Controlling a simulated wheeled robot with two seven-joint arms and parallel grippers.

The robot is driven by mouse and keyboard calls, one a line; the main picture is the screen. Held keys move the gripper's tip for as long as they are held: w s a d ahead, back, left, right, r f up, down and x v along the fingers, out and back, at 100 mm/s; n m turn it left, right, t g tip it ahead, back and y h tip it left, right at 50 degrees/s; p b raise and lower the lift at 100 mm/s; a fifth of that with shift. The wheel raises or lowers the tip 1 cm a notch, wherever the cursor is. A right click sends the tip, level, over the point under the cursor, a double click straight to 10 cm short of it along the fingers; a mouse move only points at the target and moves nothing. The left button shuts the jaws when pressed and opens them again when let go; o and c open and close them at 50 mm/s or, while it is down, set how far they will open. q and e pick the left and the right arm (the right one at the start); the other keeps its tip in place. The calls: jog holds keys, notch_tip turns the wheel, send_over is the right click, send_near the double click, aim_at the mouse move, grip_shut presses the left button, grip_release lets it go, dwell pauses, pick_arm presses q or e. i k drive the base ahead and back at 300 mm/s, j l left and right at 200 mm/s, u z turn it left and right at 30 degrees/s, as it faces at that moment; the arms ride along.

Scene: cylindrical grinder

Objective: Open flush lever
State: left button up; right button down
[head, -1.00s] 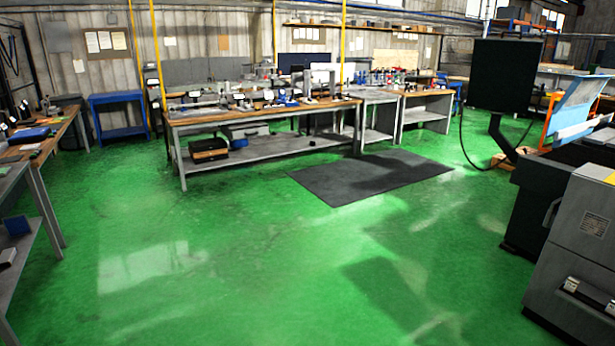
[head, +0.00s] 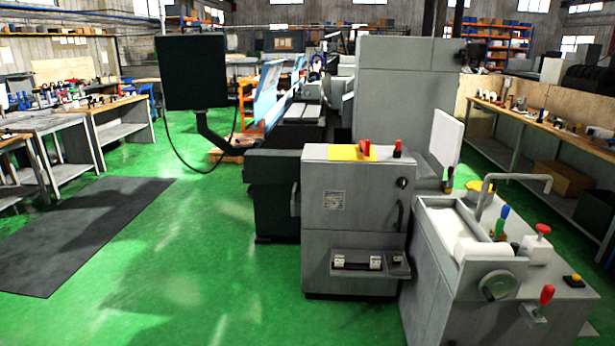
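Several coloured handles show in the head view, and I cannot tell which one is the flush lever. A red-handled lever (head: 546,297) stands upright at the front right of a grey coolant-type unit (head: 430,300). A blue and green handle (head: 502,222) stands beside a white roll on top of that unit. A red mushroom knob (head: 543,230) sits on a white box to its right. On the grey cabinet (head: 325,240) to the left are a red handle (head: 365,148) by a yellow plate and a red-capped knob (head: 397,147). Neither of my grippers is in view.
The grinder (head: 408,85) stands behind the cabinet. A black monitor (head: 191,72) hangs on an arm at left. A bent grey pipe (head: 515,178) rises over the unit. A long workbench (head: 560,135) runs along the right.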

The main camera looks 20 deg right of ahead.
aim_at(500, 224)
jog(key=i+l+z, duration=0.15)
jog(key=i+z, duration=0.35)
jog(key=i, duration=0.45)
jog(key=i+j+z, duration=0.2)
jog(key=i+z, duration=0.3)
jog(key=i, duration=0.5)
jog(key=i+z, duration=0.35)
jog(key=i+j+z, duration=0.1)
jog(key=i+z, duration=0.25)
jog(key=i, duration=0.25)
